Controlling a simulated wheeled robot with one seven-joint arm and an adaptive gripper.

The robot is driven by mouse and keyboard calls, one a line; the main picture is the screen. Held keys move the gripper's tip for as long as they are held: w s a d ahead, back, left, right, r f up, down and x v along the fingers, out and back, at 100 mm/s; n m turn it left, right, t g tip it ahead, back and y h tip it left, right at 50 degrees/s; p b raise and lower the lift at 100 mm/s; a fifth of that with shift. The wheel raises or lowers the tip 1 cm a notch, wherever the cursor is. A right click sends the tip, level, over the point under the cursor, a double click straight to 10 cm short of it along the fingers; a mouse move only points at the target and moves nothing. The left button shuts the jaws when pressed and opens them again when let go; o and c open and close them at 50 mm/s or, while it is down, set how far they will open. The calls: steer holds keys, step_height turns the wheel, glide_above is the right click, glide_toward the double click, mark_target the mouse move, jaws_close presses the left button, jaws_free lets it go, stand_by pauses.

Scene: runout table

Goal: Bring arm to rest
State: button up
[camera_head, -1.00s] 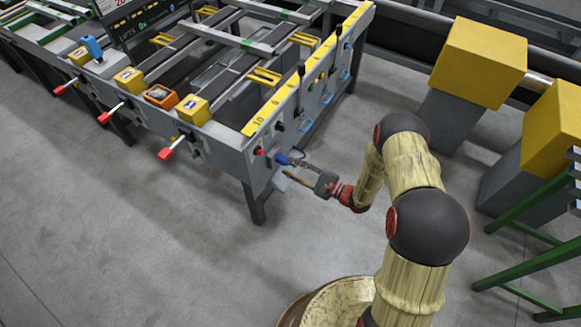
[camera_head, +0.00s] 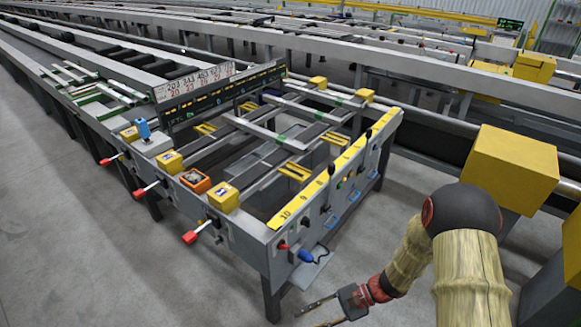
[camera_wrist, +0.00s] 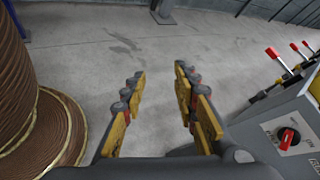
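My gripper (camera_head: 326,309) is low at the bottom of the head view, in front of the near end of the runout table (camera_head: 252,238). In the wrist view my gripper (camera_wrist: 158,112) shows two yellow-and-black fingers standing apart. Only grey floor shows between them, so it is open and empty. My arm comes in from the lower right of the head view. The red rotary switch (camera_wrist: 288,138) on the table's grey end panel is right of the fingers in the wrist view, apart from them.
Red-handled levers (camera_head: 196,234) stick out from the table's left side. A blue plug (camera_head: 306,256) and a small shelf are on its near corner. A large brown ribbed spool (camera_wrist: 15,85) stands left in the wrist view. Floor between is clear.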

steer(key=s+d+r+n+t+h, duration=0.1)
steer(key=s+d+r+n+h, duration=0.4)
steer(key=r, duration=0.4)
steer(key=s+d+r+n+t+h, duration=0.1)
steer(key=s+d+r+n+h, duration=0.2)
steer(key=d+r+h, duration=0.45)
step_height(320, 180, up, 18)
steer(key=s+d+n+t, duration=0.1)
steer(key=s+n+t, duration=0.1)
steer(key=t, duration=0.4)
steer(key=shift+s+f+n, duration=0.25)
steer(key=shift+n, duration=0.05)
